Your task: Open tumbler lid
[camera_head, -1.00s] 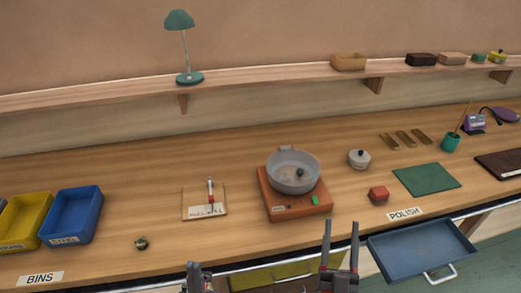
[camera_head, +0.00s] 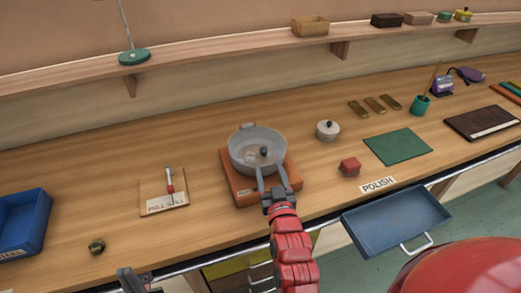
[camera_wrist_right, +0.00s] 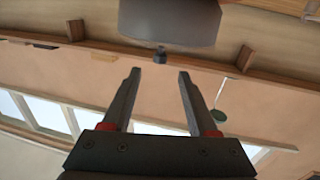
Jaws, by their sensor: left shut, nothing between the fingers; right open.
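The tumbler (camera_head: 249,163) is a round grey drum on an orange base (camera_head: 233,186) on the bench. A small dark knob (camera_head: 264,152) shows on its pale top, and a small grey tab stands at the back rim. My right gripper (camera_head: 271,166) is open and empty, its fingers pointing at the tumbler's front side and overlapping it in the picture. In the right wrist view, which is upside down, the drum (camera_wrist_right: 170,22) and knob (camera_wrist_right: 160,54) lie beyond the open fingertips. My left gripper (camera_head: 130,279) is shut and empty at the bottom edge, partly cut off.
A small lidded pot (camera_head: 328,130), a red block (camera_head: 349,167) and a green mat (camera_head: 398,146) lie right of the tumbler. A blue drawer (camera_head: 397,222) stands open at front right.

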